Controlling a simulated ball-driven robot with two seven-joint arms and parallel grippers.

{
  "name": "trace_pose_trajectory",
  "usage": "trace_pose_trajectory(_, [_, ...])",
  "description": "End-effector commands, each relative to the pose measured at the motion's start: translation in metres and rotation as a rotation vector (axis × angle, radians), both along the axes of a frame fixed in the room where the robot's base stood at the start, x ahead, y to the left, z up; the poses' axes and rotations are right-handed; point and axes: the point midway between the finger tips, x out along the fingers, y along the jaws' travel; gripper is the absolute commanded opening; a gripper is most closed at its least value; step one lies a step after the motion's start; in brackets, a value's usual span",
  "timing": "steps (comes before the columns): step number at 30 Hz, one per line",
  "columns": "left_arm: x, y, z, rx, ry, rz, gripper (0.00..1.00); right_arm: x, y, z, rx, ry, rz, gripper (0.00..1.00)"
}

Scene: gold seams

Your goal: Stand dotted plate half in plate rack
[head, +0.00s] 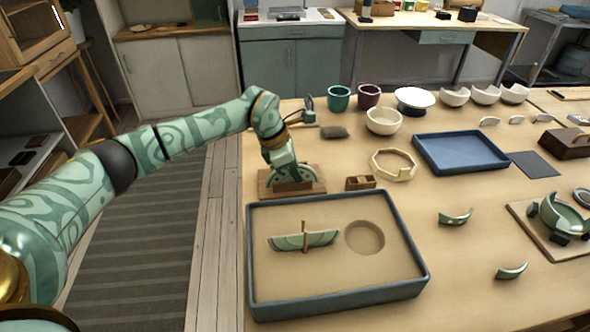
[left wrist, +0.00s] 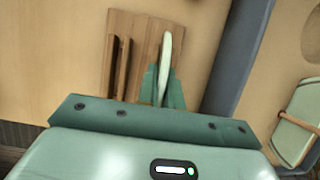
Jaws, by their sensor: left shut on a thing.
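My left gripper (head: 284,160) is shut on a green plate half (head: 296,176). The plate half stands upright at the wooden plate rack (head: 267,189), its lower edge down at the rack. In the left wrist view the plate half shows edge-on as a pale strip (left wrist: 167,50) between the green fingertips (left wrist: 164,82). The rack (left wrist: 146,27) lies beneath it there, with dark upright bars or slots to the left of the plate. I cannot tell how deep the plate's edge sits in a slot. My right gripper is not in view.
A blue-rimmed sand tray (head: 337,306) lies in front of the rack, with another green plate half (head: 287,242) and a wooden stick across it. A small wooden block (head: 360,183) and an octagonal ring (head: 393,165) stand to the right. A grey stone (head: 334,132) lies behind.

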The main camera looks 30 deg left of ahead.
Motion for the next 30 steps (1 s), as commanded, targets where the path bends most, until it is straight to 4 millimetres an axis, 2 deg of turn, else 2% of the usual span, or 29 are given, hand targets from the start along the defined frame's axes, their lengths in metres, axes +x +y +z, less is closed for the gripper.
trace_pose_trajectory(16, [0.0, 0.0, 0.0, 0.0, 0.001, 0.0, 0.0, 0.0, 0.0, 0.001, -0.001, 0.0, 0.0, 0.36])
trace_pose_trajectory(30, [0.0, 0.0, 0.023, 0.001, -0.001, -0.001, 0.0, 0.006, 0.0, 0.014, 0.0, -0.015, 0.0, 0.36])
